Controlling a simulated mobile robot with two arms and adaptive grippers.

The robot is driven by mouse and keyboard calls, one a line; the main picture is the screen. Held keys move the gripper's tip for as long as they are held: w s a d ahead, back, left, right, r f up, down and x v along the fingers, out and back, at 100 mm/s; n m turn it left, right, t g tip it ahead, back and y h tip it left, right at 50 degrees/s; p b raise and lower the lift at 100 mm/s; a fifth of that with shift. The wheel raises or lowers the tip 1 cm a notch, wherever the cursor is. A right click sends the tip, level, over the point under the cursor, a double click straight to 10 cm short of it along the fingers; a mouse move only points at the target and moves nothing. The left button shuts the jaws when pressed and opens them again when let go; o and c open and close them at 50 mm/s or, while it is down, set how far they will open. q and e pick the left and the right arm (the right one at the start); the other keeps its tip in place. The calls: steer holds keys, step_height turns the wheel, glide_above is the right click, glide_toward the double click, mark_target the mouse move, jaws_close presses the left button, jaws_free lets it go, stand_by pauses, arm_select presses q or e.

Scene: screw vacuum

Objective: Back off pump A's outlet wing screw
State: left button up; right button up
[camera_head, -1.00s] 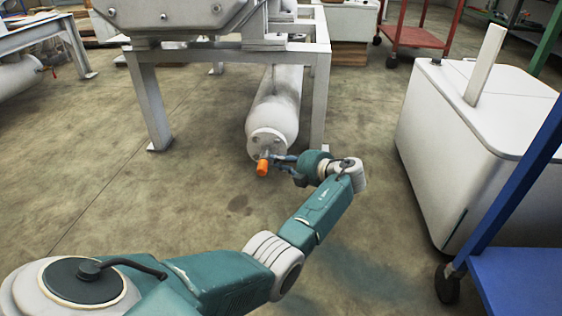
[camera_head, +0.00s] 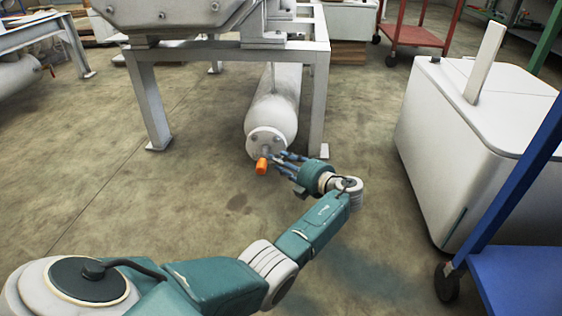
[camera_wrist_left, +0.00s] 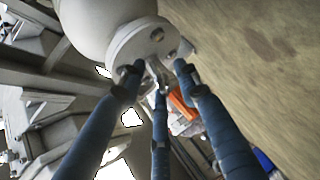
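The pump's white cylinder (camera_head: 275,105) lies under the grey frame, with a round end flange (camera_head: 266,143) facing me. A short metal fitting with an orange wing screw (camera_head: 262,166) sticks out of the flange. My left gripper (camera_head: 280,159) is just right of the orange piece, its blue fingers spread. In the left wrist view the fingers (camera_wrist_left: 160,75) reach toward the fitting below the flange (camera_wrist_left: 140,45), apart from each other. The orange piece (camera_wrist_left: 182,106) shows between two fingers, partly hidden. I cannot tell whether any finger touches it. My right gripper is out of view.
The frame leg (camera_head: 318,110) stands right behind my gripper. A white box-shaped unit (camera_head: 450,150) and a blue cart (camera_head: 520,275) are at the right. Another cylinder (camera_head: 18,78) with an orange piece lies far left.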

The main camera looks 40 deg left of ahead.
arm_select(q)
steer(key=v, duration=1.2)
